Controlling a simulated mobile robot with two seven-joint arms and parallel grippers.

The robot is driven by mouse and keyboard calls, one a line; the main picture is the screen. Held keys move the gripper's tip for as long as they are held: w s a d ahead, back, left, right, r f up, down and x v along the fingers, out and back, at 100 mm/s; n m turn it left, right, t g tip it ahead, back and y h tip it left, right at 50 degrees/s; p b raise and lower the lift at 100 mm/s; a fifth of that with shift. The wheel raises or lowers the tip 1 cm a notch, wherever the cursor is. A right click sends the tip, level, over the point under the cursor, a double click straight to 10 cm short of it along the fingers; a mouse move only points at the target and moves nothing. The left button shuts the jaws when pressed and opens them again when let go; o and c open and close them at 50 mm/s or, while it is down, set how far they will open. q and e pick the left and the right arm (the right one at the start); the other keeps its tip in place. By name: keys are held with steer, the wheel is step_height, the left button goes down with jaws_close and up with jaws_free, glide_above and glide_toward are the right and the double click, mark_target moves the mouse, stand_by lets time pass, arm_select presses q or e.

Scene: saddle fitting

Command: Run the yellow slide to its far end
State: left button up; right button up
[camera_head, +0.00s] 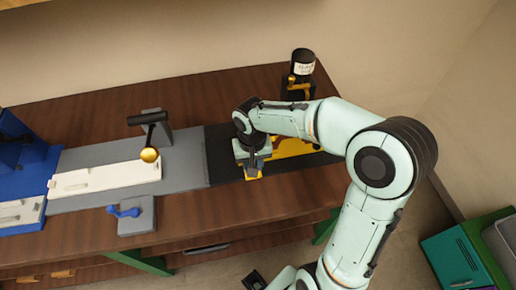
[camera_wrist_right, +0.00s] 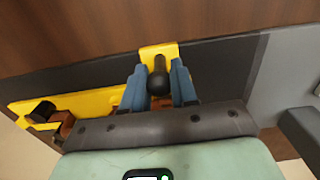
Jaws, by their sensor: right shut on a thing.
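The yellow slide (camera_head: 295,148) lies on a dark track (camera_head: 222,158) at the right of the long grey base. My right gripper (camera_head: 254,168) reaches down over its left end and hides part of it. In the right wrist view the blue fingers of my right gripper (camera_wrist_right: 160,80) are closed on both sides of the slide's black knob (camera_wrist_right: 158,82). The slide's yellow tab (camera_wrist_right: 158,50) shows just beyond the knob. A dark piece at the bottom edge of the head view may be my left gripper (camera_head: 254,281); its fingers are not clear.
Left of the dark track is a grey bed (camera_head: 185,175) with a white slide (camera_head: 105,178) and a gold-ended black lever (camera_head: 149,153). A blue handle (camera_head: 123,211) sits in front. A black cylinder (camera_head: 302,62) stands behind the yellow slide. A green bin (camera_head: 455,262) is at right.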

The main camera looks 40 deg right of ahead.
steer(key=shift+s+d, duration=0.4)
steer(key=shift+d, duration=0.25)
steer(key=shift+s+d, duration=0.35)
steer(key=shift+d, duration=0.25)
steer(key=shift+o, duration=0.2)
steer(key=shift+s+d, duration=0.3)
steer(key=shift+d, duration=0.25)
steer(key=shift+o, duration=0.2)
steer(key=shift+o, duration=0.7)
steer(key=shift+d+r, duration=0.1)
steer(key=shift+d, duration=0.1)
steer(key=o, duration=0.6)
steer(key=shift+c, duration=0.2)
steer(key=shift+s, duration=0.15)
steer(key=shift+a, duration=0.1)
